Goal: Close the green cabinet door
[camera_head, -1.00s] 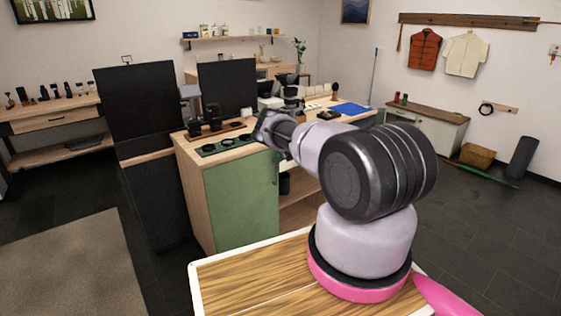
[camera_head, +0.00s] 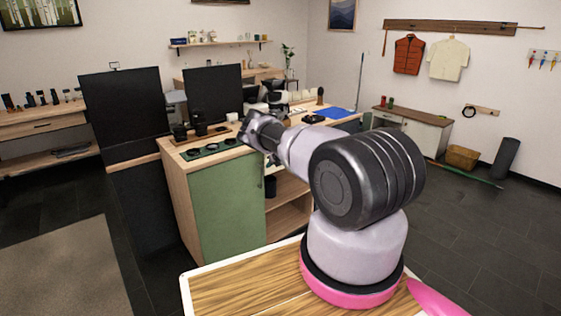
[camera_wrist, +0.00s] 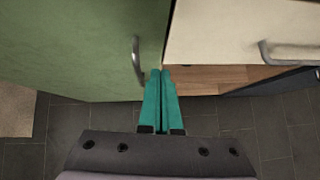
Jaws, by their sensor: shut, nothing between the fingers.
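The green cabinet door (camera_head: 228,208) is at the left front of the wood-topped counter (camera_head: 178,165). In the head view it looks close to flush, but I cannot tell whether a small gap remains. In the wrist view the green door (camera_wrist: 75,50) fills the upper left, with its curved metal handle (camera_wrist: 137,60) near its right edge. My gripper (camera_wrist: 161,72) is shut and empty, its teal fingers pointing at the lower right edge of the door, just below the handle. I cannot tell whether they touch the door. The head view does not show the fingers clearly.
A cream drawer front (camera_wrist: 230,28) with a metal handle (camera_wrist: 285,54) lies right of the door. An open wooden shelf (camera_wrist: 215,78) is below it. Dark floor tiles (camera_wrist: 100,130) lie in front. A dark monitor-like panel (camera_head: 125,115) stands left of the counter.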

